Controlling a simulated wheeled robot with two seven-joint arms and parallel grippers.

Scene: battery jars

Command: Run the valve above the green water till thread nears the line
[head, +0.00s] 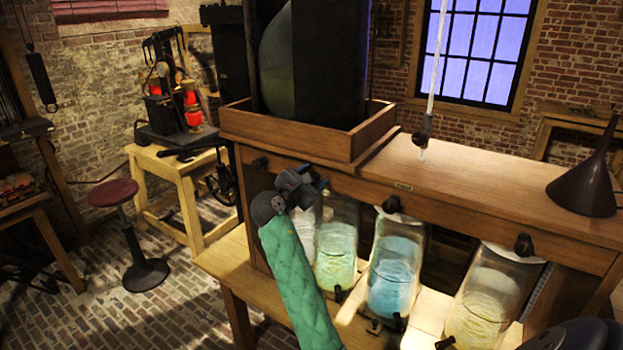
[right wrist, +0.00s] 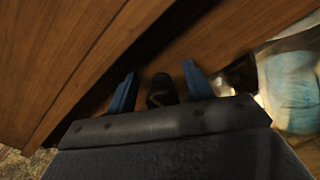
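The green-water jar (head: 336,258) stands under the wooden shelf, between a pale jar and a blue-water jar. My right gripper (head: 318,182) is at the shelf's front edge above the green jar, and its arm hides part of the jars on the left. In the right wrist view, its two blue fingers stand apart with a dark valve knob (right wrist: 162,92) between them, with gaps on both sides. A whitish thread or thin tube (head: 436,52) hangs above the shelf top, with a dark fitting near its lower end. I cannot make out a line mark. My left gripper is not in view.
Other dark valve knobs (head: 391,204) line the shelf front (head: 450,220). The blue jar (head: 392,280) and a yellowish jar (head: 488,305) stand to the right. A dark funnel (head: 585,185) is on top. A stool (head: 113,193) stands at left, with open floor around it.

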